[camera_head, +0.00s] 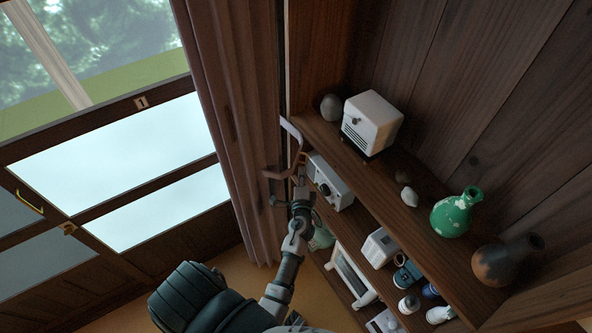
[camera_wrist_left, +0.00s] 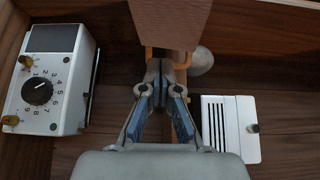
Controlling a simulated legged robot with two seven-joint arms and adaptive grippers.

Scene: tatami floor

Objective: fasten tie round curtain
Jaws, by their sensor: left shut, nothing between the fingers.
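The mauve-brown curtain (camera_head: 232,120) hangs gathered in a long vertical bundle beside the window. A stiff, pinkish band, which looks like the tie (camera_head: 296,137), stands out from its right side in a bent loop. Its lower end reaches back to the curtain's front. My left gripper (camera_head: 301,182) is just below and right of this loop. In the wrist view its fingertips (camera_wrist_left: 166,75) are together and empty, just under a broad brown strip (camera_wrist_left: 170,22), probably part of the tie. A small orange-brown fitting (camera_wrist_left: 151,54) shows behind the strip. My right gripper is out of view.
A wooden shelf unit (camera_head: 385,195) stands close right of my gripper. A white box (camera_head: 372,122), a green vase (camera_head: 456,212) and a brown vase (camera_head: 505,258) sit on top. A dial device (camera_head: 330,182) is on the shelf below. The window is left.

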